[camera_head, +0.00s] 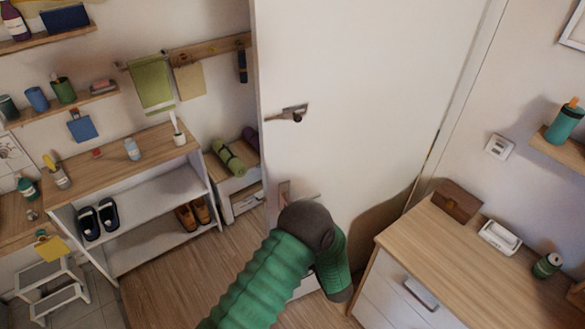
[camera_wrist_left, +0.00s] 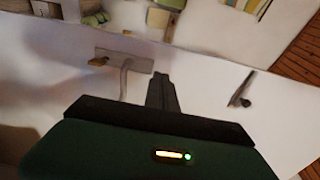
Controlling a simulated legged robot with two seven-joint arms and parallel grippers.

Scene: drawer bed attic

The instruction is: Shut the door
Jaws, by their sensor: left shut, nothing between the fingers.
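The white door (camera_head: 360,80) fills the middle of the head view, its left edge in front of the coat rack wall. A dark lever handle (camera_head: 292,113) is near that edge, with a second fitting (camera_head: 284,190) lower down. I cannot tell how far the door stands open. My green left arm reaches up in front of the lower door and hides part of it; its gripper is hidden there. In the left wrist view my left gripper (camera_wrist_left: 162,85) is shut and empty, in front of the white door (camera_wrist_left: 205,80). Contact is unclear. My right gripper is out of view.
A white shoe shelf with a wooden top (camera_head: 110,165) stands at left, a step stool (camera_head: 55,285) before it. A wooden-topped drawer cabinet (camera_head: 470,250) stands close at right, with a brown box (camera_head: 456,200) on it. Wood floor (camera_head: 175,285) is clear between.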

